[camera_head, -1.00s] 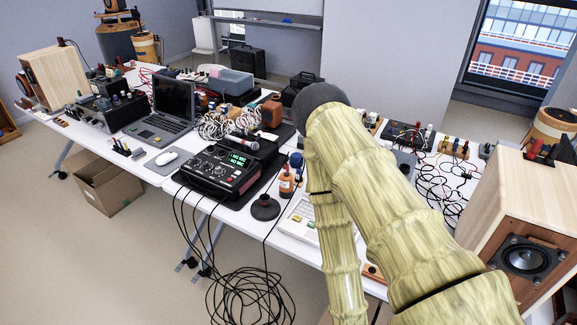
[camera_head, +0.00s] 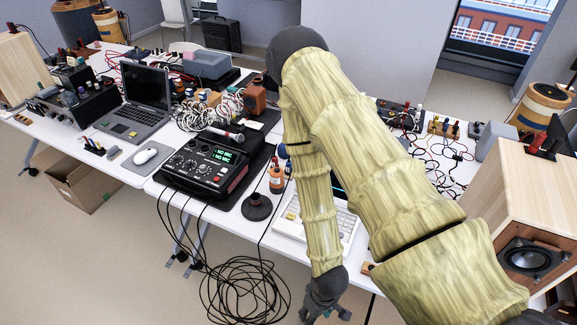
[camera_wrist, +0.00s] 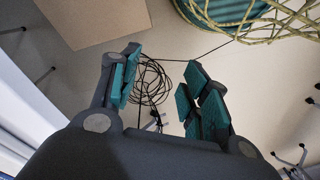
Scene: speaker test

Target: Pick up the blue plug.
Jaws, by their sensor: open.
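My gripper (camera_head: 326,308) hangs at the lower edge of the head view, in front of the table's front edge. In the wrist view my gripper (camera_wrist: 158,85) shows two teal-padded fingers spread apart, with nothing between them but the floor and a cable coil far below. I cannot make out the blue plug for certain in either view. Several small plugs (camera_head: 94,146) stand on the table left of the mouse, too small to tell their colours surely. My arm hides part of the table's middle.
A wooden speaker (camera_head: 520,205) stands right. Black cables (camera_head: 245,290) lie coiled on the floor, near a cardboard box (camera_head: 75,180).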

